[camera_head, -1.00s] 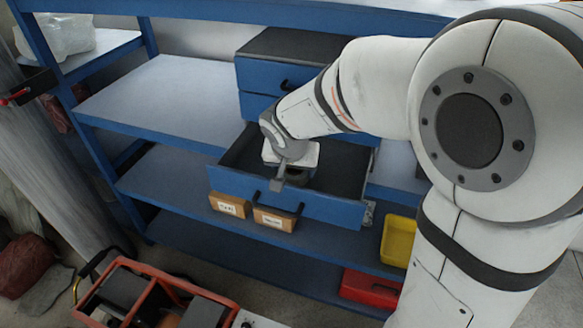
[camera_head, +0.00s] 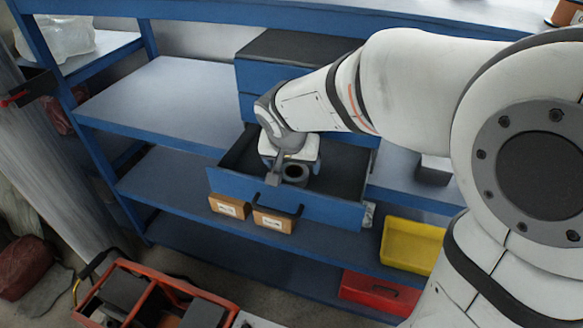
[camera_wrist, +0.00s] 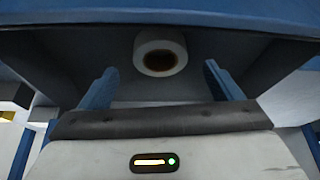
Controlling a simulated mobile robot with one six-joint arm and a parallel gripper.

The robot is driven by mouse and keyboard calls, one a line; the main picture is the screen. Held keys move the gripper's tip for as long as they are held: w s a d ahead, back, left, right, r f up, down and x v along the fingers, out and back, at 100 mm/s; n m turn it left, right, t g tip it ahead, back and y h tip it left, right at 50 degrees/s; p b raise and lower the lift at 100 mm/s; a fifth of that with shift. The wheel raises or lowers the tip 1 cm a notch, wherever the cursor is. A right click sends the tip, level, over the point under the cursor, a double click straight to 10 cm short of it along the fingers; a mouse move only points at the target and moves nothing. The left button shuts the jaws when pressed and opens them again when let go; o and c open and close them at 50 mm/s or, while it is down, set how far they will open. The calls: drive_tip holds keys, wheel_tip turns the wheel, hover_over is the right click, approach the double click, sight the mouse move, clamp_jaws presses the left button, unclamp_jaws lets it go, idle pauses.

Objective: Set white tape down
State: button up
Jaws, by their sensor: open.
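The white tape (camera_wrist: 160,50) is a roll with a brown core and dark hole. It rests inside the open blue drawer (camera_head: 330,208), near its front. In the wrist view it lies ahead of my gripper (camera_wrist: 161,70), between the lines of the two blue fingers, which are spread apart and not touching it. In the head view the roll (camera_head: 296,172) shows just right of my gripper (camera_head: 282,172), partly covered by it. My gripper is open and empty, at the drawer.
The drawer's dark floor (camera_head: 342,172) is bare to the right of the tape. Two cardboard boxes (camera_head: 273,220) stand on the shelf below the drawer front. A yellow bin (camera_head: 412,247) and a red bin (camera_head: 378,292) sit lower right. The upper left shelf (camera_head: 165,100) is clear.

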drive_tip(key=d+v, duration=0.1)
drive_tip(key=v, duration=0.7)
drive_tip(key=s+d+f+n+g, duration=0.1)
drive_tip(key=s+d+f, duration=0.2)
drive_tip(key=s+d, duration=0.3)
drive_tip(key=s+d+f+n+g+y, duration=0.1)
drive_tip(key=s+d+f, duration=0.2)
drive_tip(key=s+d, duration=0.4)
drive_tip(key=shift+s+d+f, duration=0.35)
drive_tip(key=shift+d+f, duration=0.05)
drive_tip(key=shift+d, duration=0.1)
drive_tip(key=shift+c, duration=0.6)
